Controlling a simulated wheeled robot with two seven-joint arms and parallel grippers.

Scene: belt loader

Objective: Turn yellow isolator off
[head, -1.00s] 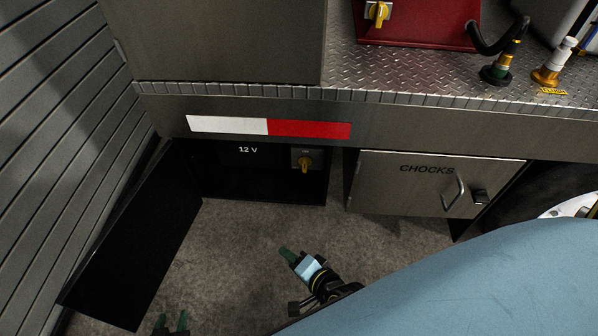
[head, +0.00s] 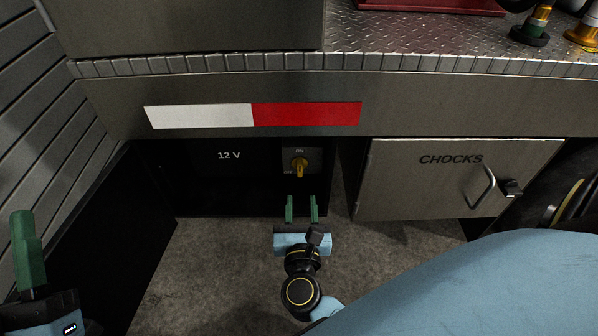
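The yellow isolator (head: 299,167) is a small yellow rotary handle on a grey plate, inside the open black 12 V compartment (head: 228,180). The handle looks roughly upright. My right gripper (head: 301,203) is just below and in front of the isolator, its two green fingers apart and pointing at it, with nothing between them. The fingertips appear short of the handle. My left gripper (head: 28,245) is at the lower left edge, with one green finger clearly seen and the rest cut off or hidden.
A black door (head: 95,225) hangs open left of the compartment. The closed CHOCKS door (head: 445,175) with its protruding handle (head: 483,187) is to the right. A metal ledge with a red and white strip (head: 253,115) overhangs the compartment. Grey floor lies below.

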